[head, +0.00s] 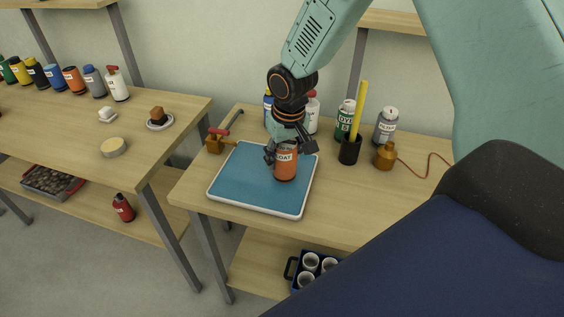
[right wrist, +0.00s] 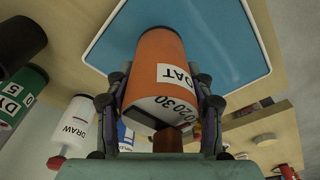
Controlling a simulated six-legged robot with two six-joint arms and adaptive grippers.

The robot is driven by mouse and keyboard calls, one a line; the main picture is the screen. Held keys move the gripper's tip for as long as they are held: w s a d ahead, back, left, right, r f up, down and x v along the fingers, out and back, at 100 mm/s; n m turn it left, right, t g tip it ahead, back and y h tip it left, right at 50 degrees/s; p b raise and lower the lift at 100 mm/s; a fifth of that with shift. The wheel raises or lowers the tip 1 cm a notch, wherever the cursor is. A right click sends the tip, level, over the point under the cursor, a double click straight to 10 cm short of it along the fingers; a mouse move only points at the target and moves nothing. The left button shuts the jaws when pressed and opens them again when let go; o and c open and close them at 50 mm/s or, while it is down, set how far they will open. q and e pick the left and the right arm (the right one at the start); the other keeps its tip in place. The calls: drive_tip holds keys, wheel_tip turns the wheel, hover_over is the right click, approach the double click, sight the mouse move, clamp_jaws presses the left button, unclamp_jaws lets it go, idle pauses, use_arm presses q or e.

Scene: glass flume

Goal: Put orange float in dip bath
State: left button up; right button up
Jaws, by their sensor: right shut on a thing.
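The orange float (head: 286,170) is an orange cylinder with a white label, and it stands roughly upright at the blue bath. It also shows large in the right wrist view (right wrist: 158,58). My right gripper (head: 287,148) is shut on its upper part from above, with a finger on each side. The dip bath (head: 238,181) is a shallow blue tray with a pale rim on the right-hand table; its blue surface also shows in the right wrist view (right wrist: 222,45). The float is over the bath's right half; I cannot tell whether its bottom touches. My left gripper is not in view.
Behind the bath stand a green dye bottle (head: 345,120), a grey bottle (head: 387,126) and a black cup (head: 350,150) with a yellow stick. A brass weight (head: 386,156) is at right. A brown block with a red handle (head: 216,142) is near the bath's left corner.

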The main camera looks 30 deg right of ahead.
drive_tip(key=shift+s+d+f, duration=0.1)
drive_tip(key=shift+f, duration=0.45)
drive_tip(key=shift+s+d+f, duration=0.1)
drive_tip(key=shift+f, duration=0.4)
drive_tip(key=shift+w+d+f, duration=0.1)
drive_tip(key=shift+w+d, duration=0.05)
drive_tip(key=shift+d, duration=0.05)
drive_tip(key=o, duration=0.8)
drive_tip(key=shift+a+f, duration=0.1)
drive_tip(key=shift+a, duration=0.1)
drive_tip(key=shift+o, duration=1.4)
drive_tip(key=shift+a, duration=0.15)
drive_tip(key=shift+o, duration=0.8)
drive_tip(key=shift+d, duration=0.25)
